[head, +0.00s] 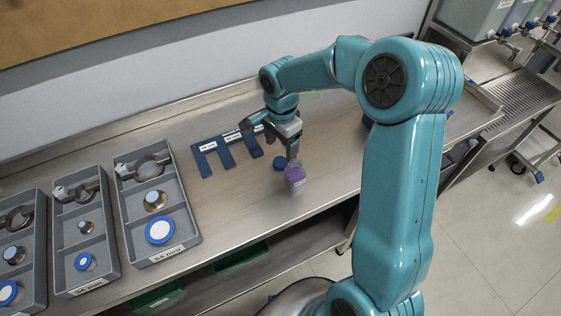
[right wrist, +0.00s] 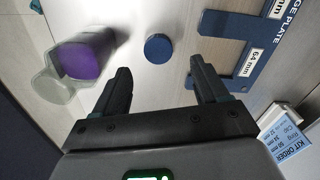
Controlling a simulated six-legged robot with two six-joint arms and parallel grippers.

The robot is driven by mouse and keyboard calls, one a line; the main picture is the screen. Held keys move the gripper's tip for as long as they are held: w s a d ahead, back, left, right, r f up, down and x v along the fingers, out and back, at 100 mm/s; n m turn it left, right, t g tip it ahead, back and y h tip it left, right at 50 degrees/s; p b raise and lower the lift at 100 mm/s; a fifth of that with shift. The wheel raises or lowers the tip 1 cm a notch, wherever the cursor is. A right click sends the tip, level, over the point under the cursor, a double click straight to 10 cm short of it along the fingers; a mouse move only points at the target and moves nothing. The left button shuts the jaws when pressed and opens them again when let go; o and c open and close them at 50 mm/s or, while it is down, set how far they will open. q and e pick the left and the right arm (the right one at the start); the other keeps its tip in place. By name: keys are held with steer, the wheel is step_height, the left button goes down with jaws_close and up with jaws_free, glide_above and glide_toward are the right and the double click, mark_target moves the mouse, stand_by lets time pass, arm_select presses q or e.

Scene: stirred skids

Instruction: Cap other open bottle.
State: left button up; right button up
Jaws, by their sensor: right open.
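A small bottle with purple in it (head: 295,178) stands on the steel bench below my right gripper (head: 270,145). In the right wrist view the bottle (right wrist: 85,58) is translucent and at upper left, outside the fingers; I cannot tell whether its mouth is open. A round blue cap (head: 280,162) lies flat on the bench just beside the bottle. In the right wrist view the cap (right wrist: 158,48) is ahead of the gap between the fingertips. My right gripper (right wrist: 160,72) is open and empty above the bench. My left gripper is not in view.
A blue gauge plate (head: 210,158) with slots lies behind the cap. Grey trays (head: 190,230) with rings and lids stand at left, one labelled 64 mm. A kit order card (right wrist: 285,132) shows in the right wrist view.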

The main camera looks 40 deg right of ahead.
mark_target(280, 162)
steer(key=shift+s+a, duration=0.15)
steer(key=shift+f, duration=0.1)
steer(key=shift+f, duration=0.2)
step_height(280, 162, down, 5)
steer(key=shift+r+p, duration=0.1)
steer(key=shift+p, duration=0.45)
steer(key=shift+a, duration=0.1)
steer(key=shift+r, duration=0.1)
steer(key=c, duration=1.1)
